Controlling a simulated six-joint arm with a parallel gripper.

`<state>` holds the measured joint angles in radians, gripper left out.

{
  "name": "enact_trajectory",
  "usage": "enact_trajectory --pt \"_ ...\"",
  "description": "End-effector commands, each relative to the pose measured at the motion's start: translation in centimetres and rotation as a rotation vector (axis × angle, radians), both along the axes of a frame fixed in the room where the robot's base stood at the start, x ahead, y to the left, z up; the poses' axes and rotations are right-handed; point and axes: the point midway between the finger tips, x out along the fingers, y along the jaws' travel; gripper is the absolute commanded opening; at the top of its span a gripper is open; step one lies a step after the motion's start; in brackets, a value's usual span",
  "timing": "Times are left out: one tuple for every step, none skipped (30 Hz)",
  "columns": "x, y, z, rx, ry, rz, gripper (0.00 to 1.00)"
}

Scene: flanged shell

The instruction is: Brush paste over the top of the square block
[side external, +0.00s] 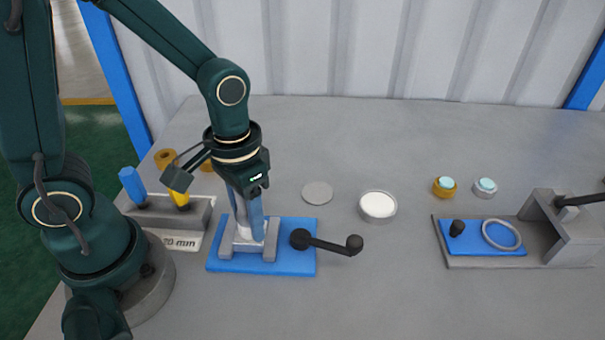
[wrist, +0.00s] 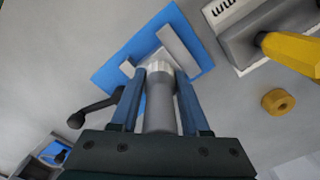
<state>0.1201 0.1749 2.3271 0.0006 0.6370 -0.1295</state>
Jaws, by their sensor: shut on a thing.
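My gripper (side external: 250,231) is low over the blue clamp fixture (side external: 305,263) and points down between its grey jaws. In the wrist view its two blue fingers (wrist: 160,77) are shut on a grey cylindrical piece (wrist: 158,112) with a pale, ribbed end (wrist: 158,62). That end is down at the fixture; I cannot tell whether it touches anything there. An open round dish (side external: 378,204) of white paste stands to the right of the fixture, with a flat grey disc (side external: 317,193) nearby.
The fixture's black lever (side external: 330,245) sticks out to the right. A grey rack (side external: 165,214) with blue- and yellow-handled tools stands at left. A second fixture (side external: 490,262) with a blue plate and ring is at right, with two small capped pieces (side external: 465,187) behind it.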

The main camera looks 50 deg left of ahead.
Motion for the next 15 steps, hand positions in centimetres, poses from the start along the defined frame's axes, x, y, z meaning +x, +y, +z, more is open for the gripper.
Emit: enact_trajectory --pt "-0.4 0.4 0.0 0.000 0.000 0.003 0.00" --pt "-0.6 0.6 0.0 0.000 0.000 0.003 0.00" --pt "-0.8 0.8 0.0 0.000 -0.001 0.003 0.00" --pt "-1.0 1.0 0.0 0.000 -0.001 0.003 0.00" --pt "-1.2 1.2 0.0 0.000 0.000 0.003 0.00" --pt "-1.5 1.5 0.0 0.000 0.000 0.004 0.00" --pt "-1.6 1.7 0.0 0.000 0.000 0.003 0.00" --pt "-1.8 1.9 0.0 0.000 0.000 0.004 0.00" --pt "-2.1 2.1 0.0 0.000 0.000 0.004 0.00" --pt "-2.3 2.3 0.0 0.000 -0.001 0.003 0.00" --pt "-2.2 2.2 0.0 0.000 -0.001 0.000 0.00" --pt "-1.8 1.9 -0.1 0.000 0.000 -0.005 0.00" --pt "-1.6 1.6 -0.1 0.000 0.001 -0.006 0.00" --pt "-1.4 1.4 -0.1 0.000 0.000 -0.006 0.00" --pt "-1.2 1.2 -0.1 0.000 0.001 -0.006 0.00"
